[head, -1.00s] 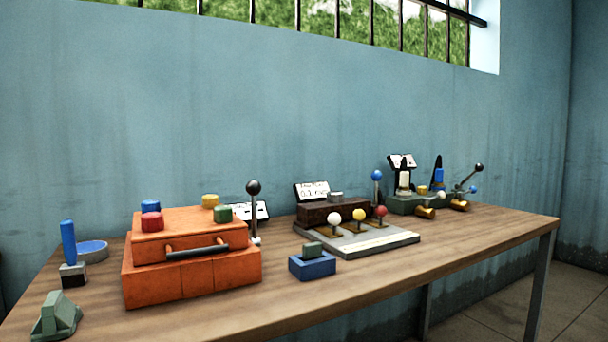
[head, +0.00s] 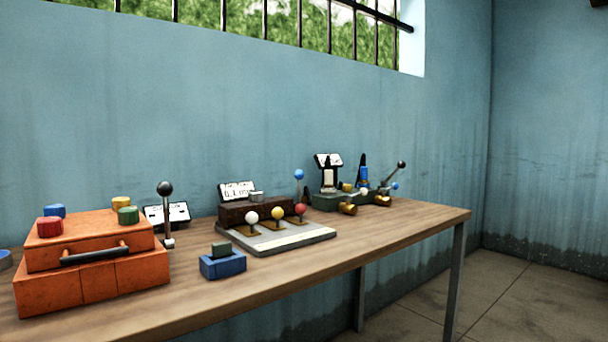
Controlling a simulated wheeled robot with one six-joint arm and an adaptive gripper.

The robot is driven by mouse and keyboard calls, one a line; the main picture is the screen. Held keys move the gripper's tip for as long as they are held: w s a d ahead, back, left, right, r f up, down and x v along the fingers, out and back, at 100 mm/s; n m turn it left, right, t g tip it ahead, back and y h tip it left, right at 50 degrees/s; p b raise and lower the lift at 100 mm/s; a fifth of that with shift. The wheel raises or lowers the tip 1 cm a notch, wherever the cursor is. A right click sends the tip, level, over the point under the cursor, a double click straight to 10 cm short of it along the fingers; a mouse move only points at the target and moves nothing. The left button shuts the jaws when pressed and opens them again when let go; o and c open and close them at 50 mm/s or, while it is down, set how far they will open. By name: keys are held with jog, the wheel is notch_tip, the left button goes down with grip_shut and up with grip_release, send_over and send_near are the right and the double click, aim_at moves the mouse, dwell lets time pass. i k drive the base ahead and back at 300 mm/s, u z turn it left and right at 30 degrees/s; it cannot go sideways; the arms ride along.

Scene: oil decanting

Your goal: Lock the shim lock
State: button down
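I cannot tell for sure which part is the shim lock; no readable label names it. A dark brown block (head: 237,212) carries a small sign (head: 238,191) with writing, partly legible as "0.1". A blue-knobbed lever (head: 299,175) stands upright at its right end. In front, a grey plate (head: 305,240) bears levers with a white knob (head: 251,217), a yellow knob (head: 277,212) and a red knob (head: 300,209). Farther right, a green fixture (head: 325,203) has brass cylinders and a tilted black-knobbed lever (head: 401,165). My gripper is not in view.
On the wooden table (head: 370,250), an orange case (head: 95,285) with coloured caps stands at left. A black-knobbed upright lever (head: 165,188) is behind its right side. A blue block (head: 222,266) sits near the front edge. Floor right of the table is clear.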

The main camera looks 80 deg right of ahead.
aim_at(299, 186)
jog(key=z, duration=0.05)
jog(key=k, duration=1.7)
jog(key=z, duration=2.3)
jog(key=i, duration=0.4)
